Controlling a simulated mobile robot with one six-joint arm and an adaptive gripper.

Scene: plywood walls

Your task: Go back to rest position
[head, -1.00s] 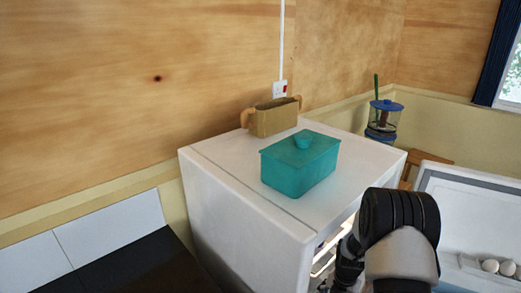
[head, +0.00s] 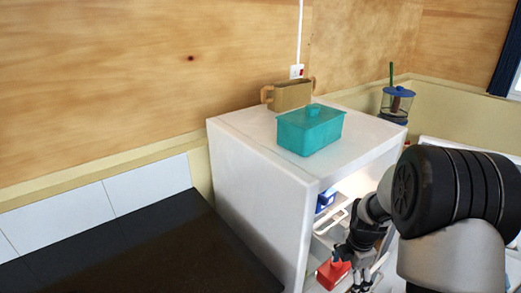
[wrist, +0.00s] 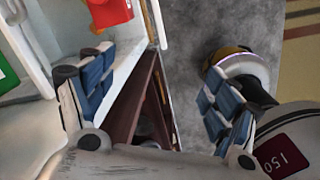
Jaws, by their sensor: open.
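My gripper (head: 362,282) is low in front of the open side of a white fridge (head: 250,170) in the head view, partly cut off by the bottom edge. In the wrist view my gripper (wrist: 152,95) has its two blue-padded fingers wide apart with nothing held between them. A red object (head: 332,273) is at the fridge's lower shelf, just left of my gripper. What looks like the same red object (wrist: 108,12) shows at the top of the wrist view, beyond the fingers. My arm hides part of the fridge opening.
A teal lidded box (head: 310,132) and a tan two-handled pot (head: 292,96) stand on the fridge top. A blue item (head: 325,200) is inside. A dark counter (head: 130,250) lies left. A blue-lidded jar (head: 397,103) stands behind. Grey floor (wrist: 200,35) shows in the wrist view.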

